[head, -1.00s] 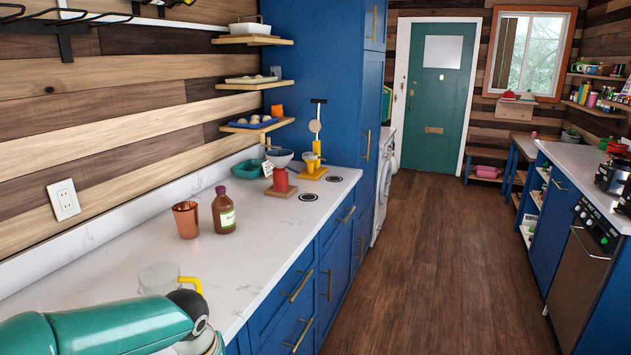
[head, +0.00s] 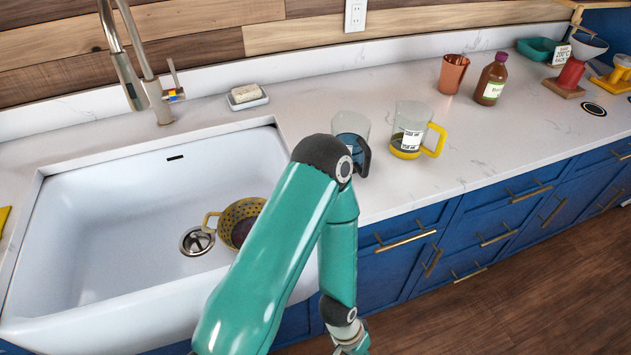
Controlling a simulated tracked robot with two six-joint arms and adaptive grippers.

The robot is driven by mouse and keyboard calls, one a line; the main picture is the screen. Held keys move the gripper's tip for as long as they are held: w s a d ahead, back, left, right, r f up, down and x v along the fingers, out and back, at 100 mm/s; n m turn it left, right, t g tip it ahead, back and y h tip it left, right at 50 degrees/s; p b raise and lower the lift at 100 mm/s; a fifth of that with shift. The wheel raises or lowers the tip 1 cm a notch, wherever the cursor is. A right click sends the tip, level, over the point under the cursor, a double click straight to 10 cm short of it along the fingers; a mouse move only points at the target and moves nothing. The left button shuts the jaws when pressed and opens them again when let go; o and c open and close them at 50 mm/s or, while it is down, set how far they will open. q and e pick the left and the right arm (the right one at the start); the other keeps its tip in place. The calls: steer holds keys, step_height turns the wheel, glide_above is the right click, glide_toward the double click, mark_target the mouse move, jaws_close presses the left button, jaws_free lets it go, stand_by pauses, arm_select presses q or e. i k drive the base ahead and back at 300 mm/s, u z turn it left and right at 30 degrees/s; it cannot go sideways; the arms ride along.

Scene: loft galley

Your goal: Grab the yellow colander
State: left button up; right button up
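The yellow colander (head: 229,222) sits in the white sink (head: 110,230), on the sink floor just right of the drain. It is a round, perforated bowl with a loop handle on its left. Its right side is hidden behind my green arm, and its inside looks dark purplish. The arm, which appears to be my left, rises from the bottom of the head view, bends above the sink's right edge and runs back down. My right gripper is not in view.
A faucet (head: 163,100) stands behind the sink, with soap on a dish (head: 248,97) beside it. A blue-tinted jug (head: 350,125) is partly behind my elbow. A yellow-handled jug (head: 410,128), copper cup (head: 453,74) and brown bottle (head: 491,80) stand on the counter.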

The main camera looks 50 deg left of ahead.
mark_target(235, 223)
steer(key=z, duration=0.85)
steer(key=i, duration=0.15)
steer(key=u, duration=2.8)
steer(key=k, duration=0.8)
steer(key=u, duration=0.2)
steer(key=i, duration=0.8)
